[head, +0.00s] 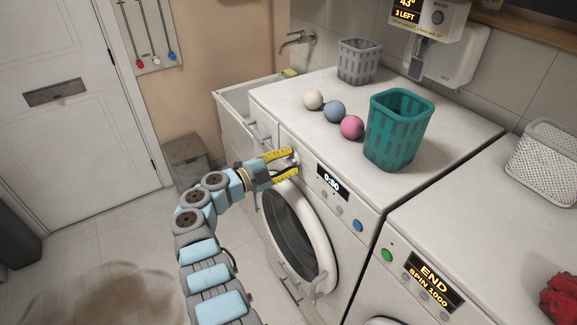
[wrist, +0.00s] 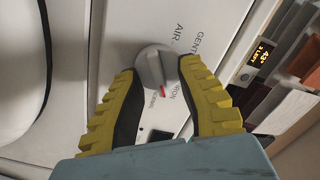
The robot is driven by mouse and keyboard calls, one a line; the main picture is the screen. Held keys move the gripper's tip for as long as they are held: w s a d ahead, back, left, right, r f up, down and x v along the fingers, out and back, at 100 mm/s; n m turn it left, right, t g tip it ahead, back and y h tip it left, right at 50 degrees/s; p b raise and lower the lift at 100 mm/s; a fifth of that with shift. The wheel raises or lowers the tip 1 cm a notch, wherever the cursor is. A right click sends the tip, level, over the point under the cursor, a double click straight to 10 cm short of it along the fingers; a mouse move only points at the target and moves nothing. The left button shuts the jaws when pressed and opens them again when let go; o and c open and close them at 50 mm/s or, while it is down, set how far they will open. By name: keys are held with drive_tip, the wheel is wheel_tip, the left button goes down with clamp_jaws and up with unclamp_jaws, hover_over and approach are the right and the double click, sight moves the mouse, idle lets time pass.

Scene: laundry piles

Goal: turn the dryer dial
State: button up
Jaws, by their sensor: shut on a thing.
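The dryer (head: 270,95) is the white machine on the left in the head view, with a round door and a lit display (head: 333,182) reading 0:50. Its dial (wrist: 157,70) is a grey round knob with a red mark, seen in the wrist view. Printed words such as GENTLE, AIR and IRON stand around it, partly cut off. My gripper (head: 294,164) reaches the panel left of the display. In the wrist view its yellow, ridged fingers (wrist: 157,75) stand on both sides of the dial and are shut on it. In the head view the fingers mostly hide the dial.
On the dryer top are a teal basket (head: 396,130), a grey basket (head: 359,61) and white, blue and pink balls (head: 351,127). A second machine (head: 460,215) with an END display stands at right. A sink (head: 232,105) is behind. Floor is free at left.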

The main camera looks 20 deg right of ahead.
drive_tip(key=shift+s+d+f+m+b, duration=0.1)
drive_tip(key=shift+d+m+b, duration=0.05)
drive_tip(key=shift+m+b, duration=0.85)
drive_tip(key=shift+s+d+m+b, duration=0.1)
drive_tip(key=shift+m+b, duration=0.7)
drive_tip(key=shift+m, duration=0.4)
drive_tip(key=o, duration=1.3)
drive_tip(key=shift+d, duration=0.2)
drive_tip(key=shift+a, duration=0.6)
drive_tip(key=v, duration=1.1)
drive_tip(key=shift+a, duration=0.1)
